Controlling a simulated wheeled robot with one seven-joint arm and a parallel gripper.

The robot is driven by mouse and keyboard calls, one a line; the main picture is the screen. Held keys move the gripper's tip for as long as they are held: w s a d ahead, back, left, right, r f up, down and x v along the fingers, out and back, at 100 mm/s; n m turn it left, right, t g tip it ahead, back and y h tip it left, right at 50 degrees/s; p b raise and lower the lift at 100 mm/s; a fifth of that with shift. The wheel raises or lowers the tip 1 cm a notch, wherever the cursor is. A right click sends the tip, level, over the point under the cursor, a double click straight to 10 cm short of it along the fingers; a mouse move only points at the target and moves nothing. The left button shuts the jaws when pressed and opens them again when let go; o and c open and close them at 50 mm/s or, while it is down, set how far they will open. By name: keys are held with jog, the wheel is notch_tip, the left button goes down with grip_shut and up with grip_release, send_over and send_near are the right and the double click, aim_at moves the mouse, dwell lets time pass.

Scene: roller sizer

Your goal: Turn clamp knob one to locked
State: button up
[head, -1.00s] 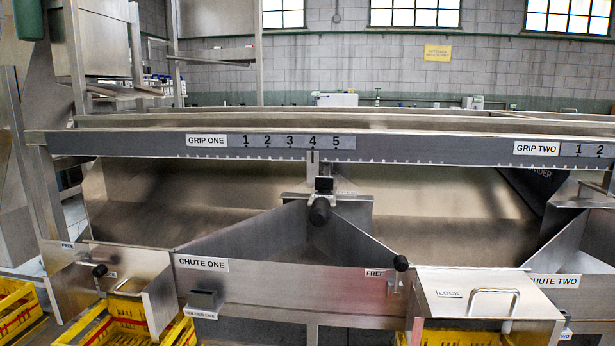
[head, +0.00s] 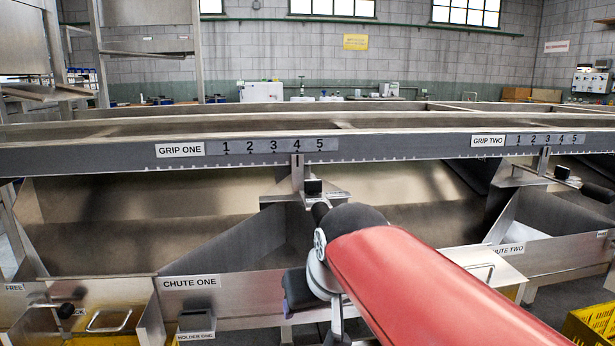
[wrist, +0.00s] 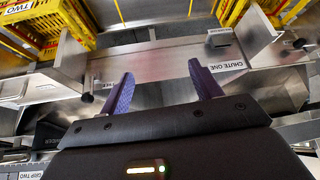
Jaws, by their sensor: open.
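The grip one clamp has a black knob (head: 319,210) hanging below the GRIP ONE scale (head: 265,147). Its pointer stands near the 4. My red and black arm covers the area just right of and below the knob, hiding part of it. I cannot read a locked or free mark on it. My gripper (wrist: 160,68) is open and empty, its two purple fingers spread. In the head view it is low, below the knob and in front of the CHUTE ONE panel (head: 245,300). In the wrist view no knob lies between the fingers.
A small black latch knob (wrist: 88,96) with a FREE label is beside one finger in the wrist view. The HOLDER ONE bracket (head: 197,322) sticks out at lower left. Grip two's black handle (head: 598,192) is at right. Yellow crates (head: 595,330) stand below.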

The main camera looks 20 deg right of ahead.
jog(key=w+d+r+m+t, duration=0.1)
jog(key=w+d+r, duration=0.1)
jog(key=w+r, duration=0.35)
jog(key=w+d+r, duration=0.3)
jog(key=w, duration=0.5)
jog(key=t+h, duration=0.1)
jog(key=h, duration=0.1)
send_near(313, 181)
jog(key=shift+w+d+f+m, duration=0.15)
jog(key=shift+w+d+f, duration=0.05)
jog(key=shift+w+f, duration=0.25)
jog(key=shift+w+d+f+m, duration=0.15)
jog(key=shift+w+f, duration=0.25)
jog(key=shift+f, duration=0.15)
jog(key=shift+w+d, duration=0.1)
jog(key=shift+w, duration=0.2)
jog(key=x, duration=0.7)
jog(key=shift+w+f+p, duration=0.15)
jog(key=shift+w+p, duration=0.05)
jog(key=shift+p, duration=0.1)
jog(key=c, duration=1)
